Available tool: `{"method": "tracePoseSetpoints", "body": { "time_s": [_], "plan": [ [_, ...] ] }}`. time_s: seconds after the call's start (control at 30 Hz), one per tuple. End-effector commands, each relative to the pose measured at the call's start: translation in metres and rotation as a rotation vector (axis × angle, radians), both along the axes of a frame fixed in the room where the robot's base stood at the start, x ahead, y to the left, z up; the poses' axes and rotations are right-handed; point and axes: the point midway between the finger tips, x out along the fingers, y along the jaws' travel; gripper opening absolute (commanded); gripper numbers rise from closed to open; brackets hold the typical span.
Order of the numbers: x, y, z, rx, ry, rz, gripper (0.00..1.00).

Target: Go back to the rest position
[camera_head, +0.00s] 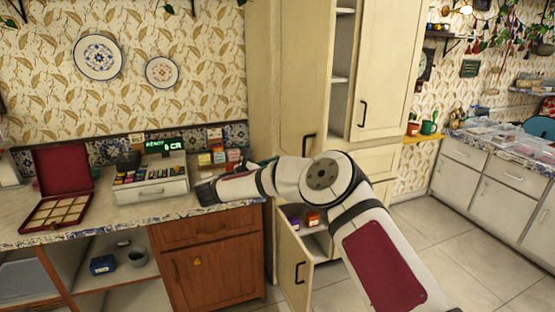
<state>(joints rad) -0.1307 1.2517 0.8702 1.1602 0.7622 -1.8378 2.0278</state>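My arm reaches in from the lower right and bends back toward the left counter. My gripper (206,191) is the dark end of the arm, low over the front edge of the counter (110,222), just right of the grey machine (150,180) with a green lit display. It is small and seen from behind, so its fingers cannot be told apart. I cannot tell whether it holds anything. No samovar or teapot can be made out.
An open red box (62,190) with compartments sits left on the counter. Small coloured boxes (219,150) stand behind my gripper. A lower cupboard door (294,268) hangs open beside my arm, and a tall cabinet door (388,75) is open above. Tiled floor (450,250) is clear at right.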

Motion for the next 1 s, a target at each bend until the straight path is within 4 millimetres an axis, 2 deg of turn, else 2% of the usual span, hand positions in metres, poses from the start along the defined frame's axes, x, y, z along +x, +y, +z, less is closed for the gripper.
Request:
{"method": "tracePoseSetpoints", "body": {
  "time_s": [0.17,0.33,0.4,0.5,0.6,0.7,0.83,1.0],
  "plan": [
    [0.018,0.022,0.059,-0.111,0.015,0.17,0.3],
    [0.027,0.063,0.143,-0.379,0.07,0.432,0.3],
    [0.024,0.078,0.173,-0.512,0.099,0.524,0.3],
    [0.013,0.097,0.208,-0.717,0.149,0.634,0.3],
    [-0.004,0.11,0.235,-0.935,0.208,0.724,0.3],
    [-0.026,0.117,0.252,-1.157,0.277,0.795,0.3],
    [-0.059,0.114,0.264,-1.445,0.387,0.864,0.3],
    [-0.111,0.088,0.263,-1.801,0.56,0.926,0.3]
  ]
}}
